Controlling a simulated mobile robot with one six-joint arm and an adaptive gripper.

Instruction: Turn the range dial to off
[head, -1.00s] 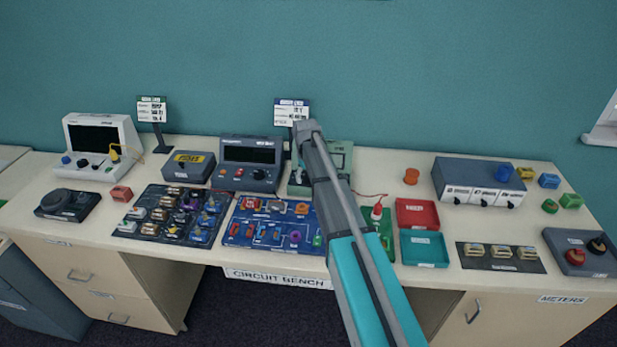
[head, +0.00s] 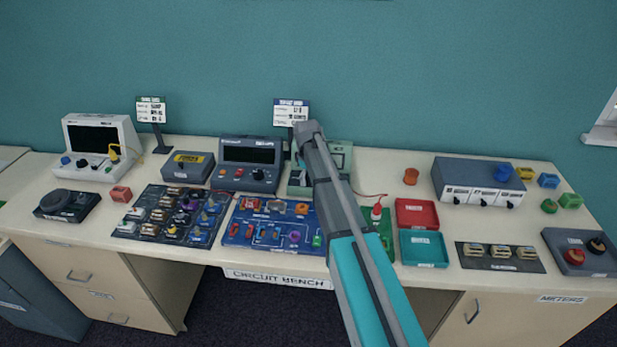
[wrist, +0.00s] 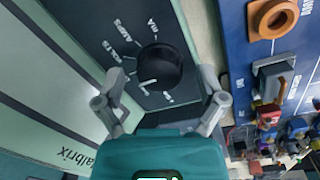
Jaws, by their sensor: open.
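The range dial (wrist: 160,67) is a round black knob on the dark face of a pale green meter (wrist: 62,62). Its white pointer mark shows at its lower left edge in the wrist view. My gripper (wrist: 161,76) is open, with one grey finger on each side of the dial. I see a gap between each finger and the dial; their height above the face is unclear. In the head view the meter (head: 340,158) is largely hidden behind my arm, and the dial and fingers are hidden.
A blue circuit board (head: 275,226) lies in front of the meter and on the right in the wrist view. A dark bench instrument (head: 249,163) stands to the left. A red tray (head: 417,214) and a teal tray (head: 424,248) sit right of my arm.

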